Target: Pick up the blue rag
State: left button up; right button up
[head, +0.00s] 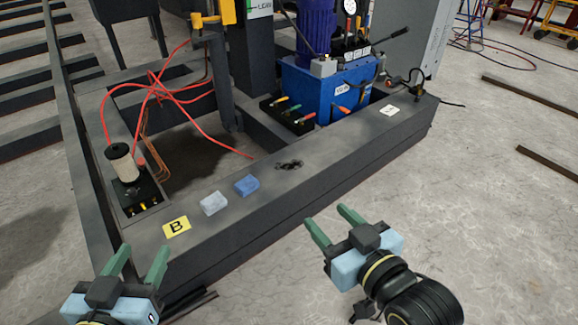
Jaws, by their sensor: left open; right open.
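The blue rag (246,186) is a small folded blue pad lying flat on top of the dark steel beam (330,160). A pale grey-white pad (214,203) lies just left of it, with a small gap between them. My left gripper (136,262) is at the lower left, in front of the beam, open and empty. My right gripper (328,227) is right of and nearer than the rag, in front of the beam, open and empty. Neither gripper touches the rag.
A dark lump (289,165) lies right of the rag. Red cable (200,122) loops behind. A blue hydraulic unit (325,95) stands farther back. Concrete floor right of the beam is mostly clear.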

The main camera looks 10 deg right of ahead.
aim_at(248, 184)
jog(key=z, duration=0.3)
jog(key=k, duration=0.4)
jog(key=z, duration=1.1)
jog(key=i, duration=0.4)
jog(key=u, duration=0.8)
jog(key=i, duration=1.05)
jog(key=u, duration=1.05)
